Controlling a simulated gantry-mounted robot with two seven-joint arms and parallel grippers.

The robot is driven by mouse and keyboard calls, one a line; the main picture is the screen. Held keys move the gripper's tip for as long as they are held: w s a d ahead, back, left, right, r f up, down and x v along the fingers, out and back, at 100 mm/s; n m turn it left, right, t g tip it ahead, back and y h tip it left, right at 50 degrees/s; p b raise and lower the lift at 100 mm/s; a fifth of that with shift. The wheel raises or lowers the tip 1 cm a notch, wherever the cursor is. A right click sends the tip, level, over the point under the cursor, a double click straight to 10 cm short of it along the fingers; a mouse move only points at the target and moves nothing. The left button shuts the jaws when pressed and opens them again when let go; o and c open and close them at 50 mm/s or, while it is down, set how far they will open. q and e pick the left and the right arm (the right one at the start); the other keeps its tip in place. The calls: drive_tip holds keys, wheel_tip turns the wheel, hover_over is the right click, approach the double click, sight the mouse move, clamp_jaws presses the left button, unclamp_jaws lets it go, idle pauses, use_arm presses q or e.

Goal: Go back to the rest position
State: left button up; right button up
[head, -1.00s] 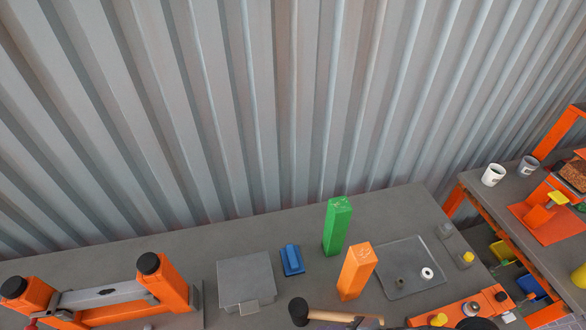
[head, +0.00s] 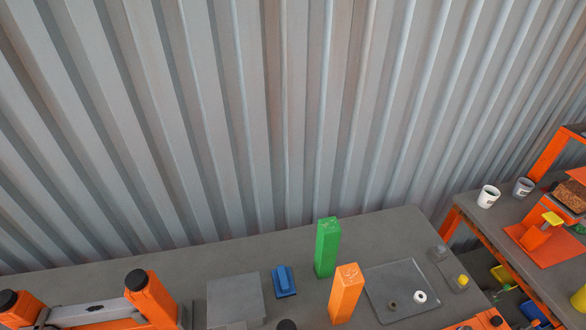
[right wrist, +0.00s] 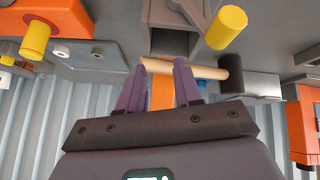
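My right gripper (right wrist: 159,72) shows in the right wrist view with two purple fingers standing apart. A mallet, with a pale wooden handle (right wrist: 207,71) and a dark head (right wrist: 234,73), lies across the view at the fingertips, its head right of them. The handle runs from one finger past the other, not squeezed between them; I cannot tell whether they touch it. In the head view only a bit of the dark mallet head (head: 287,325) shows at the bottom edge. Neither gripper is visible in the head view, and my left gripper is in no view.
On the grey table (head: 200,256) stand a green block (head: 327,248) and an orange block (head: 345,295). Near them are a blue tool (head: 284,281), a grey plate (head: 236,298) and a grey tray (head: 385,276). A corrugated wall (head: 290,120) rises behind.

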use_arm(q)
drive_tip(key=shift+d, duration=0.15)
use_arm(e)
drive_tip(key=s+d+f+m+g, duration=0.1)
drive_tip(key=s, duration=0.1)
drive_tip(key=s+d+f+m+g, duration=0.1)
drive_tip(key=s, duration=0.1)
drive_tip(key=s+d+f+m+g+h, duration=0.1)
drive_tip(key=s+d, duration=0.1)
drive_tip(key=shift+s+f, duration=0.4)
use_arm(q)
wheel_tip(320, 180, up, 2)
drive_tip(key=p, duration=0.2)
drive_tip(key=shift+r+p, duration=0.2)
drive_tip(key=shift+p, duration=0.15)
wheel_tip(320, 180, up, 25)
drive_tip(key=p, duration=2.4)
drive_tip(key=shift+p, duration=0.3)
use_arm(e)
wheel_tip(320, 180, up, 27)
drive_tip(key=shift+s+d+m+g, duration=0.15)
drive_tip(key=shift+s+m+g, duration=0.15)
drive_tip(key=shift+s, duration=0.1)
